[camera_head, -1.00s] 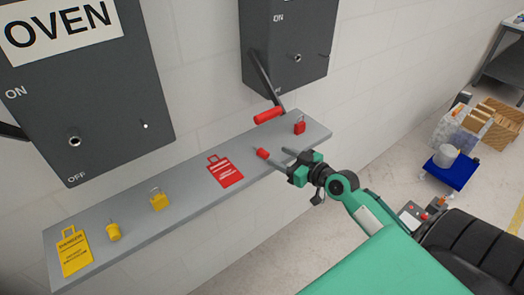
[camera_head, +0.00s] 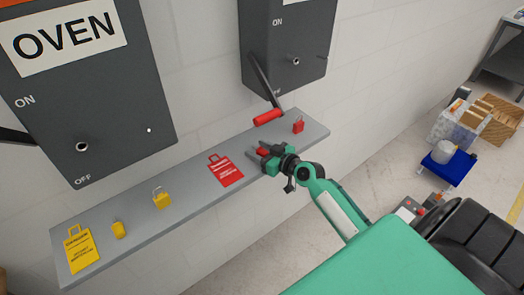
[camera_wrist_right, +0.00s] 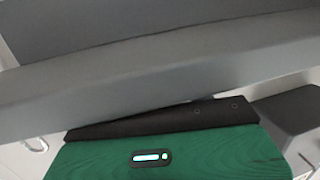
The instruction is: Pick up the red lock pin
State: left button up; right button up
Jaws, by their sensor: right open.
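The red lock pin (camera_head: 262,151) is on the grey wall shelf (camera_head: 200,185), between the red tag and the red padlock. It is partly hidden by my right gripper (camera_head: 258,152), which is open with its fingers around or beside the pin; I cannot tell whether they touch it. In the right wrist view the green gripper body (camera_wrist_right: 170,157) lies in front of the grey shelf edge (camera_wrist_right: 160,75), and the pin does not show. My left gripper is not in view.
On the shelf are a red tag (camera_head: 226,170), a red padlock (camera_head: 298,125), a yellow padlock (camera_head: 162,198), a yellow pin (camera_head: 118,230) and a yellow tag (camera_head: 82,250).

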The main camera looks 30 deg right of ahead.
jog(key=c, duration=1.1)
jog(key=shift+o, duration=0.2)
jog(key=shift+r, duration=0.1)
